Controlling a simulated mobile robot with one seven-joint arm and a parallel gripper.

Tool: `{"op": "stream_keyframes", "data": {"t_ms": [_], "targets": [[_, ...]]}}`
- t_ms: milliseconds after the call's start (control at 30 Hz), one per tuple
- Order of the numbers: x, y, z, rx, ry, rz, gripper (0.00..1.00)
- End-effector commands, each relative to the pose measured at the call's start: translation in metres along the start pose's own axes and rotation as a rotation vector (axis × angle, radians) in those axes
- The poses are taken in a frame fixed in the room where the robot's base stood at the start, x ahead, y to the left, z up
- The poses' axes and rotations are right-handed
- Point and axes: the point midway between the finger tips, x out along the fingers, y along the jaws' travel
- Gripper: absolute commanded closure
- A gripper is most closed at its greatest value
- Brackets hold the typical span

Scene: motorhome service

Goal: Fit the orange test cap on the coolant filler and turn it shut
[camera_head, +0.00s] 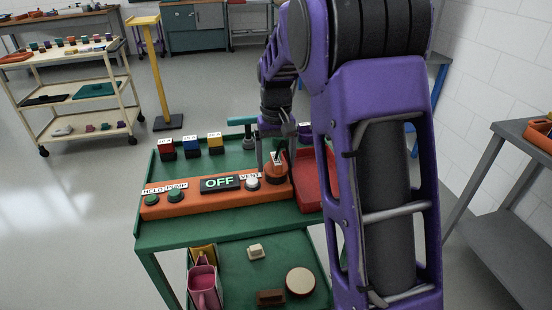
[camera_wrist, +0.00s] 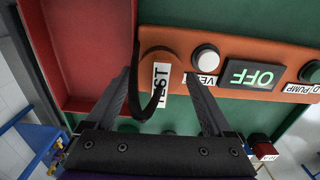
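The orange test cap (camera_head: 275,173) sits at the right end of an orange panel on the green bench. In the wrist view the cap (camera_wrist: 174,44) shows as an orange round with a white TEST label and a black hose curving from it. My gripper (camera_head: 275,152) is above the cap and points down. In the wrist view my gripper (camera_wrist: 158,76) is open, with one finger on each side of the cap and hose. I cannot tell whether the fingers touch the cap. I cannot make out the coolant filler in either view.
The orange panel (camera_head: 205,199) carries an OFF display (camera_head: 220,184), green buttons and a white button. A red tray (camera_wrist: 85,45) adjoins the panel. Small labelled blocks (camera_head: 190,147) stand behind it. A cream cart (camera_head: 75,90) and yellow stand (camera_head: 158,75) are farther left.

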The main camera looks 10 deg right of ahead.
Motion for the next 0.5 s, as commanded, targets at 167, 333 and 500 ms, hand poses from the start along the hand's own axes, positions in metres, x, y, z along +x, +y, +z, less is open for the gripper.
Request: {"op": "stream_keyframes", "data": {"t_ms": [167,333,500], "targets": [[-0.001,0.000,0.000,0.000,0.000,0.000,0.00],[0.000,0.000,0.000,0.000,0.001,0.000,0.00],[-0.016,0.000,-0.001,0.000,0.004,0.001,0.00]]}}
